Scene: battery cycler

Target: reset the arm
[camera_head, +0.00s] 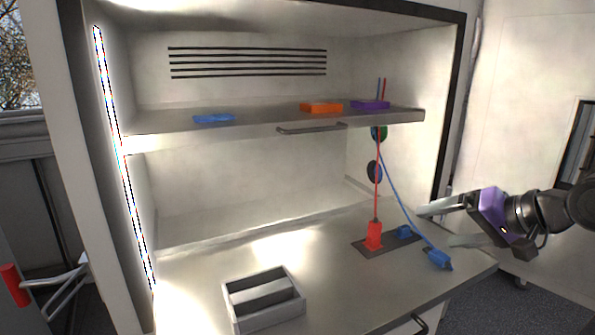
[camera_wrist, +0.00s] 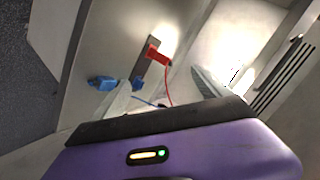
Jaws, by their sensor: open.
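My gripper (camera_head: 437,225) is at the right of the head view, with its purple body over the right end of the counter. Its two fingers are spread apart with nothing between them. A red connector (camera_head: 373,236) stands on a dark plate (camera_head: 362,246) on the counter, with a red cable running up. It also shows in the wrist view (camera_wrist: 158,54). A blue block (camera_head: 404,232) sits on the plate's right part. A blue connector (camera_head: 438,259) with a blue cable lies on the counter near the lower finger, and it also shows in the wrist view (camera_wrist: 101,82).
A grey divided tray (camera_head: 262,321) stands at the counter's front left. The shelf (camera_head: 270,119) above holds an orange piece (camera_head: 321,107), a purple piece (camera_head: 370,104) and a blue piece (camera_head: 213,119). Cabinet walls enclose the counter. The counter's middle is clear.

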